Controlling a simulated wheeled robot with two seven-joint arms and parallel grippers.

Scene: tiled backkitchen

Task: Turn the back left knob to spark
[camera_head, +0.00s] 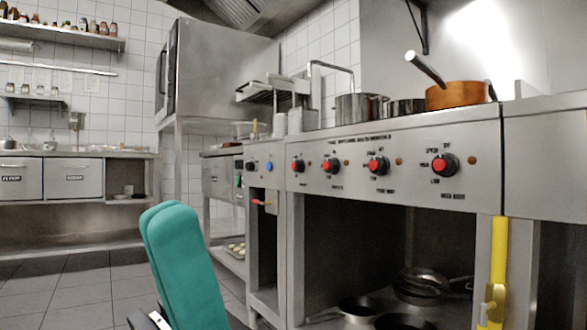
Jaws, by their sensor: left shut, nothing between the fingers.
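The stove front (407,140) is a steel panel with a row of black knobs with red centres. From left to right they are the first knob (298,165), the second knob (332,165), the third knob (379,165) and the rightmost knob (445,164). Small labels surround them, too small to read, so I cannot tell which is the back left knob. My left gripper (172,214) is low at the left of the view, its two teal fingers together and empty, apart from the panel and below knob height. My right gripper is not in view.
A copper pan (457,94) with a handle leaning out and steel pots (358,108) stand on the stove top. Dark pans (420,283) lie on the shelf below. Tiled floor (70,285) is open at the left.

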